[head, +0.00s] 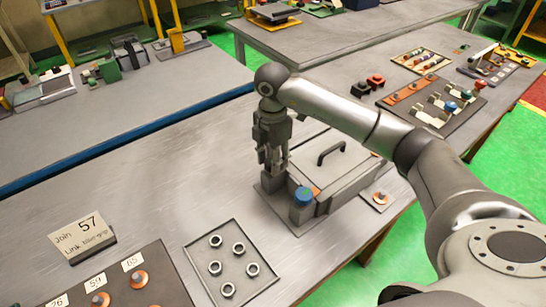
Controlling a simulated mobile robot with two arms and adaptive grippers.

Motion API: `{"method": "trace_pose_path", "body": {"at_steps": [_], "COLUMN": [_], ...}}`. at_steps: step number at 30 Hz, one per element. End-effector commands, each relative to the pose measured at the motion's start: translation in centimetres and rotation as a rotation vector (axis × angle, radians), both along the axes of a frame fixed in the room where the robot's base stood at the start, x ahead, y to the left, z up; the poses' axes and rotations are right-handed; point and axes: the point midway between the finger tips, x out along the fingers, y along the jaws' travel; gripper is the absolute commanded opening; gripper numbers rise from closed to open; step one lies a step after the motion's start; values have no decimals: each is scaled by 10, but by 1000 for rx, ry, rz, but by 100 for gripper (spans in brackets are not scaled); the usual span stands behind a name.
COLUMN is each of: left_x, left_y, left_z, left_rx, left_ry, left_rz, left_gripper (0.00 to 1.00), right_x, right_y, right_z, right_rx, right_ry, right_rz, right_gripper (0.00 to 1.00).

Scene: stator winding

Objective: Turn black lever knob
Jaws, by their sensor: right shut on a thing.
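My right gripper (272,168) comes in from the right and points straight down over the left corner of a grey box-like fixture (345,190). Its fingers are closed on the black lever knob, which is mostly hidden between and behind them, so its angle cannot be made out. A blue round knob (303,196) stands just right of and below the fingertips, apart from them. A black handle (331,152) sits on the fixture's flat lid. My left gripper is not in view.
A tray with several metal rings (228,288) lies in front. A numbered board with orange knobs (110,285) and a label sign (82,238) are at lower left. Panels with levers (432,100) stand at right. The table left of the gripper is clear.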

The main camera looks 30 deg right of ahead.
Motion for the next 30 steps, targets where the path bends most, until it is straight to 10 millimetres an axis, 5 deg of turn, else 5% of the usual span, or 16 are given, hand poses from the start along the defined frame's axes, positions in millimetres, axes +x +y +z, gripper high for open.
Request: {"method": "trace_pose_path", "body": {"at_steps": [6, 17, 30], "left_x": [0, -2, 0], "left_y": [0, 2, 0], "left_z": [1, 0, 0], "left_rx": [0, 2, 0], "left_ry": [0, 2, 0], "left_rz": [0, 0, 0], "left_gripper": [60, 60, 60], "right_x": [3, 2, 3], "right_y": [0, 0, 1], "right_z": [5, 6, 90], "right_rx": [4, 3, 4], "right_ry": [-12, -7, -11], "right_rz": [0, 1, 2], "right_gripper": [60, 60, 60]}}
